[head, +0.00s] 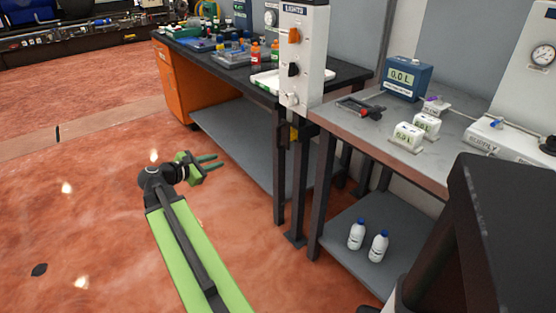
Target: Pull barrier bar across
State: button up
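I cannot pick out a barrier bar for certain in the head view. My gripper (219,160) is at the end of my green arm, left of the middle, over the red floor. Its two green fingers point right and stand apart with nothing between them, so it is open. It is apart from the benches and the post. A white panel marked LIGHTS (303,55) stands on a dark post (296,190) to the right of my gripper. The panel has an orange knob and a black knob.
A dark bench (345,68) with bottles and trays is behind. A grey bench (345,121) with a blue 0.0 L meter (407,79) and a red and black tool (360,108) is at right. White bottles (378,246) stand on its lower shelf.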

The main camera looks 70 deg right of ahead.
jog(key=s+d+n+g+h+b, duration=0.3)
jog(key=s+d+n+b, duration=0.1)
jog(key=s+d, duration=0.4)
send_near(278, 133)
jog(key=x, duration=1)
jog(key=shift+w+d, duration=0.15)
jog(key=shift+d, duration=0.1)
jog(key=shift+c, duration=0.2)
grip_shut()
jog(key=shift+s+f, duration=0.1)
jog(key=shift+s, duration=0.1)
